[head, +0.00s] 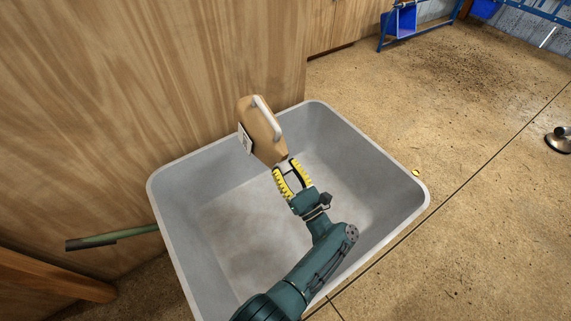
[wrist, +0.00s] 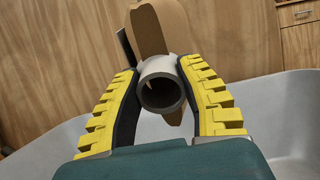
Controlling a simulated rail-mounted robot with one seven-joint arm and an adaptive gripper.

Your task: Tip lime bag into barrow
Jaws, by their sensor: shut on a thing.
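The lime bag (head: 262,132) is a tan container with a pale strip along one side and a white label on the other. It is tilted above the far part of the barrow (head: 172,215), a large grey tub. My gripper (head: 287,168) is shut on the bag's grey tubular end, which points toward my wrist. In the wrist view the gripper's yellow ridged fingers (wrist: 160,75) stand on both sides of this round open tube, with the tan bag (wrist: 160,25) behind it. No spilled lime is clearly visible in the tub.
A wooden panel wall (head: 150,80) stands close behind and left of the barrow. A green handle (head: 115,238) sticks out at left. Blue racks (head: 400,22) are at the back. The concrete floor (head: 460,130) to the right is mostly clear.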

